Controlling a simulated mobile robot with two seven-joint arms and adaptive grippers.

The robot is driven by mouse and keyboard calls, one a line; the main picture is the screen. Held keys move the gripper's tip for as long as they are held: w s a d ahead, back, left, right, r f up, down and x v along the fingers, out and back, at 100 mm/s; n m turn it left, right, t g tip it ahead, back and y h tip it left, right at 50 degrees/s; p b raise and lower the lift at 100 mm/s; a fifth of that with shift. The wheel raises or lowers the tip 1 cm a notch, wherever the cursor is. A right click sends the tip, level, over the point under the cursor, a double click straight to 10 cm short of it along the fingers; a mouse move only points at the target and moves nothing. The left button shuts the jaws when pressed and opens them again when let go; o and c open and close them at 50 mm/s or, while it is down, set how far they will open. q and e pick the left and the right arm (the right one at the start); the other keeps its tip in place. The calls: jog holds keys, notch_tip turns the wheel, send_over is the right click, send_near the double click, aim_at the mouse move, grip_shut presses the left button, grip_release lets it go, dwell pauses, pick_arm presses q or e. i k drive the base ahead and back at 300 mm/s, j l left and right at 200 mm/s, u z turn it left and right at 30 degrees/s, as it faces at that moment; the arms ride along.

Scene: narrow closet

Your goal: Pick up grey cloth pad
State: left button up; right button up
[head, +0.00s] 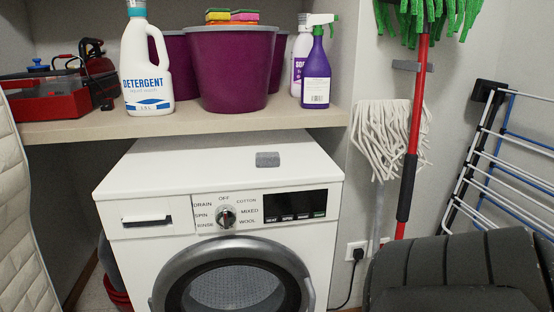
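A small grey cloth pad (268,159) lies flat on the white top of the washing machine (170,165), a little right of the middle and above the control panel. Nothing covers it, and there is bare top around it. Neither my left nor my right gripper shows in the head view.
A shelf (200,124) overhangs the back of the machine, holding a detergent bottle (146,70), a purple bucket (232,75), a spray bottle (316,75) and a red toolbox (50,100). Mops and a folded drying rack (510,150) stand right. A dark ribbed shape (460,270) fills the lower right.

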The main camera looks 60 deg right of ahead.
aim_at(262, 159)
jog(key=j+z, duration=0.1)
jog(key=z, duration=1.5)
